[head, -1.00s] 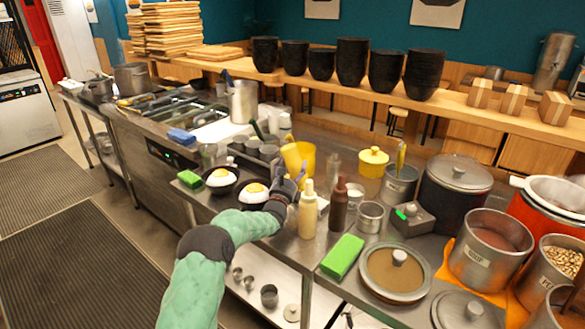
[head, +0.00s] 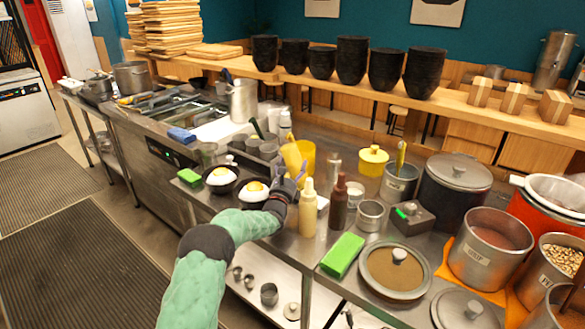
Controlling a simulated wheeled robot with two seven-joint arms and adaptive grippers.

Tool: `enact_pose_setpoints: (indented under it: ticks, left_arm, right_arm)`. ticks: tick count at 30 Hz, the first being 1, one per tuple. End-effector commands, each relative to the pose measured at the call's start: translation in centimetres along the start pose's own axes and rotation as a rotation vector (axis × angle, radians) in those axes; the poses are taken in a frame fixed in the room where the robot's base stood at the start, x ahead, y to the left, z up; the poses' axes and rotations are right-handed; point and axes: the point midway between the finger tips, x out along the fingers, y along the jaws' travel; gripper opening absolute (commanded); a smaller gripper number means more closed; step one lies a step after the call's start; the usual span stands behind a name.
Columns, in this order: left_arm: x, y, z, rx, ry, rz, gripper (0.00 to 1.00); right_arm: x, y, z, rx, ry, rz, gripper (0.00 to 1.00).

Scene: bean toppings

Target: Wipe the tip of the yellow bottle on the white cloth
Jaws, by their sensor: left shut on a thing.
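My left gripper (head: 288,176) reaches over the counter with its purple fingers shut on the yellow bottle (head: 292,160). The bottle is tilted in the fingers, in front of a yellow container (head: 308,153) that partly blends with it. Its tip is too small to make out. A small white patch (head: 322,203), perhaps the white cloth, shows beside a standing cream bottle (head: 308,212), which partly hides it. I cannot tell whether the tip touches it. My right gripper is not in view.
A brown bottle (head: 338,205) stands close to the right of the cream one. A green sponge (head: 342,255) lies at the front edge. Pots and a lidded pan (head: 394,271) crowd the right.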

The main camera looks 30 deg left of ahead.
Motion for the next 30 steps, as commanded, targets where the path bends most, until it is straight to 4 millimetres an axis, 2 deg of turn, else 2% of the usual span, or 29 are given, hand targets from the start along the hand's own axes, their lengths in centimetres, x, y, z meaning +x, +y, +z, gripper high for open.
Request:
enact_pose_setpoints:
  ticks: [30]
  left_arm:
    - [-1.3,-3.7,-1.5,-0.002,0.006,-0.001,0.69]
  right_arm:
    - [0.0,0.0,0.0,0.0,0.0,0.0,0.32]
